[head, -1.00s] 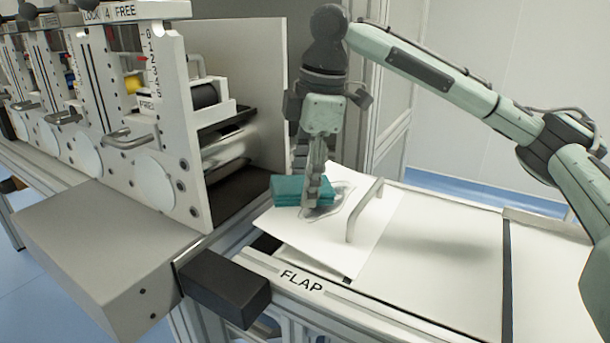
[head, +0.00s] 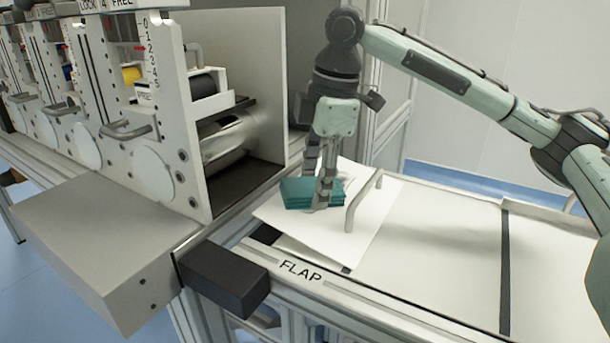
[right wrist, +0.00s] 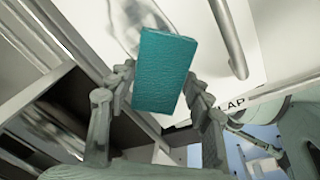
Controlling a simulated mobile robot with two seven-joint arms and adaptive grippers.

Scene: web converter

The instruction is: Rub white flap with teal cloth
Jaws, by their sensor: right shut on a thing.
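The white flap (head: 375,205) is a slanted white plate with a grey bar handle (head: 362,202), beside the label FLAP. The folded teal cloth (head: 298,194) lies against the flap's left part, left of the handle. My right gripper (head: 322,203) points down and is shut on the cloth. In the right wrist view the cloth (right wrist: 164,72) sits between the fingers (right wrist: 158,85). A grey smudge (right wrist: 133,22) shows on the flap beyond the cloth there; in the head view the cloth and gripper hide most of it. My left gripper is out of view.
A white machine frame (head: 150,120) with rollers (head: 225,140) stands left of the flap. A dark block (head: 222,277) juts out at the front. A flat pale table surface (head: 440,235) extends clear to the right.

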